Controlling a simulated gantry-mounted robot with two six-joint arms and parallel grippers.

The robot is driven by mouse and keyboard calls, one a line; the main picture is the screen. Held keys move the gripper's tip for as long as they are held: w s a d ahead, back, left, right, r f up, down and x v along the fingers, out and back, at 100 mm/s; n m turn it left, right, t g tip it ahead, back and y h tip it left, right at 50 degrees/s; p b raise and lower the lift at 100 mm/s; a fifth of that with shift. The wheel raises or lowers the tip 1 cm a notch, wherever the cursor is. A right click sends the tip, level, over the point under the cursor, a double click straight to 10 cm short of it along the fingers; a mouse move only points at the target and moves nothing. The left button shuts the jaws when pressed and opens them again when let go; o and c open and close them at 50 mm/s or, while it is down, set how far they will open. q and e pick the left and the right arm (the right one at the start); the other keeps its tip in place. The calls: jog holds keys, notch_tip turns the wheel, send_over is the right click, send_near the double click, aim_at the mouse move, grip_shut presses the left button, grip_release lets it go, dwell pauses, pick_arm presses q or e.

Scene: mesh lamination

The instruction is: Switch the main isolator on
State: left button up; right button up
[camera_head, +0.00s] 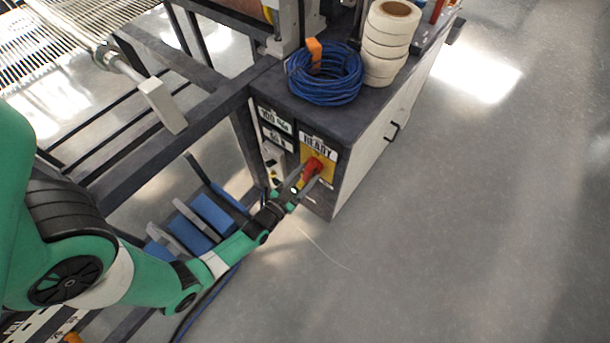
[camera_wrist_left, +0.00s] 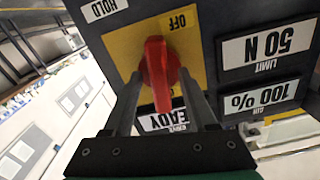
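The main isolator is a red rotary handle (camera_head: 313,165) on a yellow plate (camera_head: 327,169), on the end panel of a dark-topped cabinet. In the left wrist view the red handle (camera_wrist_left: 159,68) has its long grip pointing down the picture, and the word OFF shows on the yellow plate (camera_wrist_left: 122,48) at its upper right. My left gripper (camera_head: 308,173) is at the handle. In the left wrist view its fingers (camera_wrist_left: 163,85) stand apart on either side of the grip, with small gaps visible. The right gripper is not in view.
A READY label (camera_head: 317,145) sits by the plate, with 100 % and 50 N displays beside it. A blue cable coil (camera_head: 326,84) and stacked white tape rolls (camera_head: 384,50) stand on the cabinet top (camera_head: 300,105). Machine frame bars are at left; floor at right is clear.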

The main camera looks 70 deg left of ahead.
pick_arm(q)
jog(key=p+v, duration=0.2)
jog(key=v, duration=0.9)
jog(key=shift+s+p, duration=0.3)
jog(key=shift+p, duration=0.1)
jog(key=shift+d, duration=0.1)
jog(key=shift+n, duration=0.4)
jog(key=x, duration=0.3)
jog(key=b+x, duration=0.1)
jog(key=x, duration=0.3)
jog(key=r+b+x, duration=0.1)
jog(key=x, duration=0.2)
jog(key=shift+w, duration=0.4)
jog(key=shift+c, duration=0.3)
grip_shut()
